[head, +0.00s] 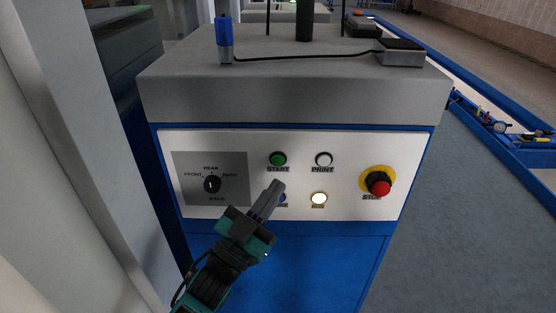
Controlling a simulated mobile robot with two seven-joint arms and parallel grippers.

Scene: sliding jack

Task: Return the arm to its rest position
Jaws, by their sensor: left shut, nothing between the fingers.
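My left gripper (273,194) is shut and empty. It comes up from the bottom of the head view, in front of the white control panel (340,140) of a blue and grey machine. Its fingertips lie just below the green START button (278,159) in the picture. The gripper partly covers a blue button (284,198) behind it; I cannot tell whether it touches it. My right gripper is not in view.
A pale post (75,150) stands close on the left. Grey floor (480,200) is open on the right.

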